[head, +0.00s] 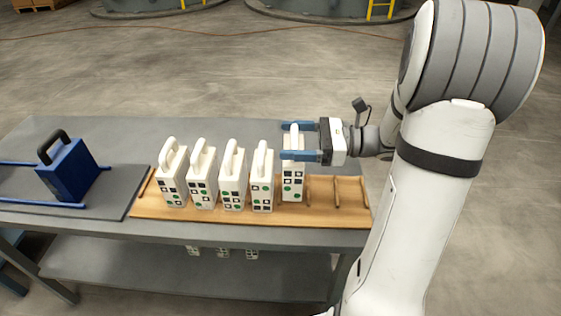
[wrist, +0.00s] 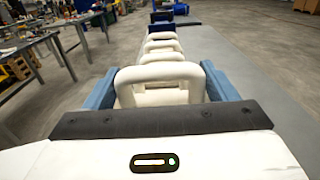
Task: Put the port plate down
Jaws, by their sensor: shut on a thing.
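The port plate (head: 293,180) is a white block with a loop handle on top and black squares and green dots on its front face. My gripper (head: 285,141) comes from the right, with one blue finger on each side of the plate's upper part, shut on it. In the wrist view the plate's handle (wrist: 160,72) stands between the blue fingers. The plate is upright over the wooden rack (head: 215,214), right of the other plates. Its lower edge is slightly higher in the picture than theirs. I cannot tell whether it touches the rack.
Several similar white plates (head: 232,183) stand in a row in the rack to the left. The rack's right end has empty slots between wooden dividers (head: 336,192). A blue block with a black handle (head: 70,175) stands on the grey table (head: 110,128) at left.

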